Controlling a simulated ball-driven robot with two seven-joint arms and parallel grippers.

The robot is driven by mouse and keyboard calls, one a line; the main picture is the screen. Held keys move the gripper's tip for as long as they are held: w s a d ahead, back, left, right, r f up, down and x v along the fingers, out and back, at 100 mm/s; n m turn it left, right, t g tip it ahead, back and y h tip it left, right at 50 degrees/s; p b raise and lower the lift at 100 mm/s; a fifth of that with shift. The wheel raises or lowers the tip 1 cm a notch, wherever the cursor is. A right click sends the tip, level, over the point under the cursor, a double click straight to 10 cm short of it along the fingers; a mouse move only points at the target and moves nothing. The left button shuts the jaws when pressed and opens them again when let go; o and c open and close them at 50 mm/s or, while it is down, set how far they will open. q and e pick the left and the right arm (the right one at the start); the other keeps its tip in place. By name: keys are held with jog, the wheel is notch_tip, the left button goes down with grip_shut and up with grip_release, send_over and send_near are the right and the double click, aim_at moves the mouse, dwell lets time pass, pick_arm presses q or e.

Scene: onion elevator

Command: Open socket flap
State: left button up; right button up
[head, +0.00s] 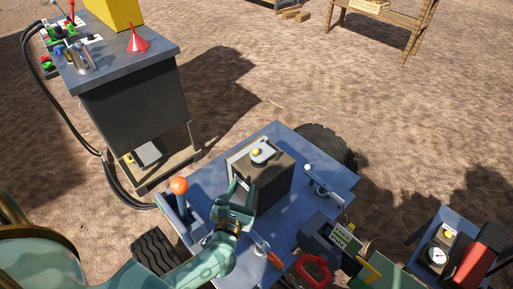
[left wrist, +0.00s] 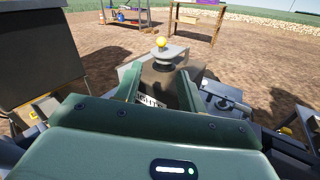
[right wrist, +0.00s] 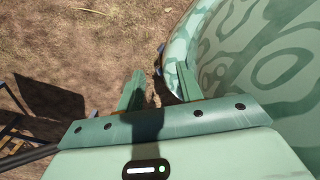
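A dark box (head: 265,180) with a pale front stands on the blue cart. My left gripper (head: 243,188) is just in front of the box. In the left wrist view its fingers (left wrist: 157,80) are apart, with a printed label (left wrist: 150,102) behind the gap. My right gripper (right wrist: 158,84) is open and empty over bare ground.
The blue cart (head: 330,197) has an orange-knobbed lever (head: 179,186) at left, a metal latch (head: 318,182) at right and a red ring handle (head: 313,270) in front. A dark cabinet (head: 140,105) with hoses stands at left. A gauge unit (head: 437,256) is at right.

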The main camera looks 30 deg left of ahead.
pick_arm(q)
send_near(255, 154)
jog(key=w, duration=0.1)
jog(key=b+x, duration=0.3)
jog(key=x, duration=0.6)
jog(key=shift+w+a, duration=0.4)
jog(key=shift+w, duration=0.15)
pick_arm(e)
jog(key=f, duration=0.1)
jog(key=s+f, duration=0.1)
jog(key=f, duration=0.1)
jog(key=shift+s, duration=0.2)
jog(key=shift+d, duration=0.1)
pick_arm(q)
jog(key=c, duration=0.9)
grip_shut()
pick_arm(e)
jog(key=shift+d+r, duration=0.1)
jog(key=shift+d, duration=0.2)
